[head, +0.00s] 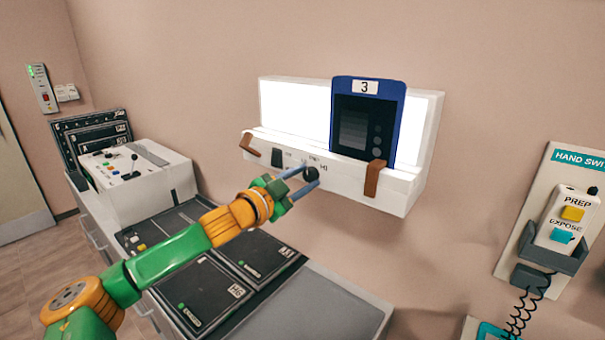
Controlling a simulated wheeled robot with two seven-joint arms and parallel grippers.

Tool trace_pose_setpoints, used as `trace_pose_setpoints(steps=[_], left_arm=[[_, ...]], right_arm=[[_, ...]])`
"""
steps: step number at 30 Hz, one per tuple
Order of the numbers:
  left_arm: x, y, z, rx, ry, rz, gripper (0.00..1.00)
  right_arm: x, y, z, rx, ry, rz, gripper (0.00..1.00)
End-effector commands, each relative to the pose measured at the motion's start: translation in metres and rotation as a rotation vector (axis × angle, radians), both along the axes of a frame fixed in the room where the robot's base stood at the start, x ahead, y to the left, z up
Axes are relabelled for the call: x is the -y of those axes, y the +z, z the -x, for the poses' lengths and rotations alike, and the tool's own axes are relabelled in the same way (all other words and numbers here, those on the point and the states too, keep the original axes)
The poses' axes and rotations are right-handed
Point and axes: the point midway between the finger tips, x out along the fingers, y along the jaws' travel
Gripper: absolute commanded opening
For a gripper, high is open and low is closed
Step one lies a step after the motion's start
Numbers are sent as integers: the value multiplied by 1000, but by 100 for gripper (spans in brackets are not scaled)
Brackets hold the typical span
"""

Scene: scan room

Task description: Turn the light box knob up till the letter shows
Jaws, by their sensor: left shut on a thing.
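The light box (418,190) is a white wall unit with a bright lit panel (293,108). A blue-framed dark plate (393,92) labelled "3" stands against the right part of the panel. The plate shows a grey stepped patch and round marks; I cannot make out a letter in it. The black knob (309,173) sits on the light box's front face, right of a dark switch (277,158). My left gripper (305,180) is shut on the knob, its fingers on either side. My right gripper is not in view.
Brown clips (374,179) stick out from the box's front edge. Below is a counter (325,306) with dark cassettes (262,255) and a white control console (145,190). A hand switch holder (549,250) with a coiled cord hangs at right.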

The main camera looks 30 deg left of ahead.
Motion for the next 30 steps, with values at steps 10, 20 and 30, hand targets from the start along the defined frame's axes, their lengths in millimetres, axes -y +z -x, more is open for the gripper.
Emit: trace_pose_setpoints(steps=[10,20,30], left_arm=[[0,2,0,11,1,-115,0],[-1,1,0,13,2,-134,0],[-1,1,0,13,2,-133,72]], right_arm=[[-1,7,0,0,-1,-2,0],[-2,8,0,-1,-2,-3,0],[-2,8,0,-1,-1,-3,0]])
